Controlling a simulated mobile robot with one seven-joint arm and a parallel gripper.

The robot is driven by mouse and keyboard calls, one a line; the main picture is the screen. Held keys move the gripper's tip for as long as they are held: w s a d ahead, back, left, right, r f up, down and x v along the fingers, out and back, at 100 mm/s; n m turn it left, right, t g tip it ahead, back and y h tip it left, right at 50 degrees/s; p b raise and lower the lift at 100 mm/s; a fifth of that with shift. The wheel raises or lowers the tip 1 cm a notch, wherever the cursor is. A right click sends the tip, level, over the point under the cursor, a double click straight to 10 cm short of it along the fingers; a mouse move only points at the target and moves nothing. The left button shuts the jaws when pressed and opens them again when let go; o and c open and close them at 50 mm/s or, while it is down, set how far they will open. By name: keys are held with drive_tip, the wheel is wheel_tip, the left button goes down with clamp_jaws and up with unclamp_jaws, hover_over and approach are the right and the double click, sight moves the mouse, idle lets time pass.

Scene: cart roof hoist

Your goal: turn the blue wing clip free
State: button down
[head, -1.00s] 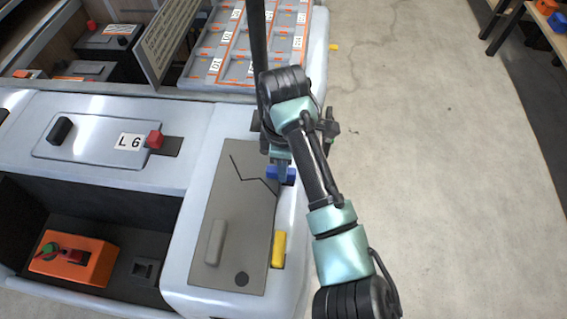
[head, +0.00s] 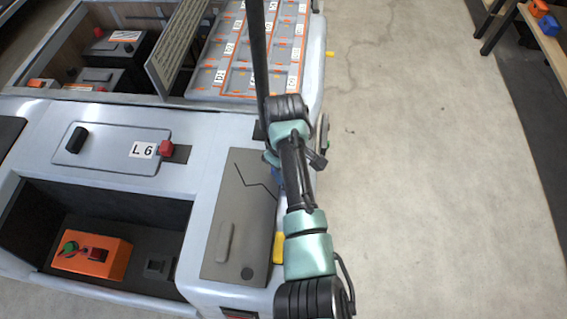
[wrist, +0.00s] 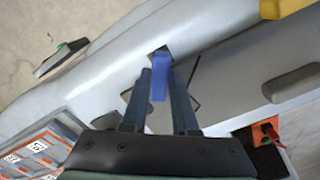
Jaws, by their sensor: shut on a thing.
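The blue wing clip (wrist: 160,78) sits at the edge of the grey panel (wrist: 225,80), on the cart's pale rim. In the wrist view it stands between my fingers, its far end at a dark slot. My gripper (wrist: 160,88) is shut on it, one finger along each side. In the head view my arm hides most of the clip and my gripper. The grey panel (head: 230,225) lies flat with a dark crack-like line on it. A yellow clip (head: 279,246) sits on the panel's right edge, nearer the front.
A lid marked L 6 (head: 110,148) with a red latch lies left of the panel. An open bay below it holds an orange box (head: 92,252). A labelled tray (head: 262,50) is at the back. Clear concrete floor (head: 420,170) lies to the right.

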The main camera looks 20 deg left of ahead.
drive_tip(key=m+p, duration=0.1)
drive_tip(key=m, duration=0.1)
drive_tip(key=m+p, duration=0.2)
drive_tip(key=m, duration=0.1)
drive_tip(key=shift+w+d+r+m, duration=0.1)
drive_tip(key=shift+w+r+m, duration=0.1)
drive_tip(key=shift+m, duration=0.1)
drive_tip(key=m, duration=0.1)
drive_tip(key=m+p, duration=0.1)
drive_tip(key=m, duration=0.1)
drive_tip(key=m+p, duration=0.1)
drive_tip(key=m, duration=0.1)
drive_tip(key=shift+w+d+f, duration=0.15)
drive_tip(key=shift+d, duration=0.15)
drive_tip(key=shift+m, duration=0.3)
drive_tip(key=c, duration=0.7)
unclamp_jaws()
wheel_tip(320, 180, up, 13)
drive_tip(key=p, duration=0.3)
